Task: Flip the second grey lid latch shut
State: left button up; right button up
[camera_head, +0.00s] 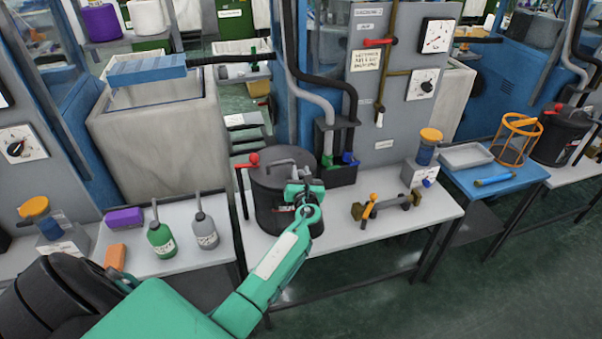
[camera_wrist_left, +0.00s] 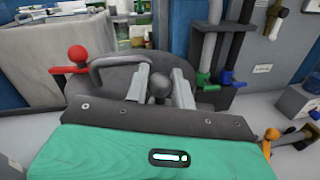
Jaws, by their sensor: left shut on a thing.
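A dark round tank (camera_head: 275,200) with a flat lid stands on the white bench. My green left gripper (camera_head: 303,193) is over the near right part of its lid. In the left wrist view, my gripper's two grey fingers (camera_wrist_left: 160,92) are closed around a dark grey ball knob (camera_wrist_left: 159,84), which looks like the end of a grey lid latch. The part below the knob is hidden by my gripper. A red ball-ended latch (camera_wrist_left: 78,55) is at the lid's left side, apart from my gripper. A grey bent handle (camera_wrist_left: 115,60) crosses the lid. My right gripper is not in view.
Black and grey hoses with green and blue valves (camera_head: 338,160) stand just behind the tank. A brass fitting with an orange lever (camera_head: 370,207) lies to the right. Green and grey oil cans (camera_head: 160,237) stand to the left. The bench between tank and fitting is clear.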

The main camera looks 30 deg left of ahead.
pick_arm(q)
jog(key=shift+w+a+r+m+t+h+p, duration=0.1)
jog(key=shift+w+a+m+t+h+p, duration=0.1)
jog(key=shift+m+t+h+p, duration=0.25)
jog(key=shift+w+a+r+m+t+h+p, duration=0.15)
jog(key=shift+m+t+h+p, duration=0.1)
jog(key=shift+m+h, duration=0.25)
jog(key=shift+w+f+m+t+h, duration=0.2)
jog(key=shift+w+m+t+h, duration=0.15)
jog(key=shift+m+t+h, duration=0.5)
jog(key=shift+w+f+h, duration=0.1)
jog(key=shift+w+h, duration=0.05)
jog(key=shift+h, duration=0.75)
jog(key=o, duration=1)
jog(key=shift+c, duration=0.2)
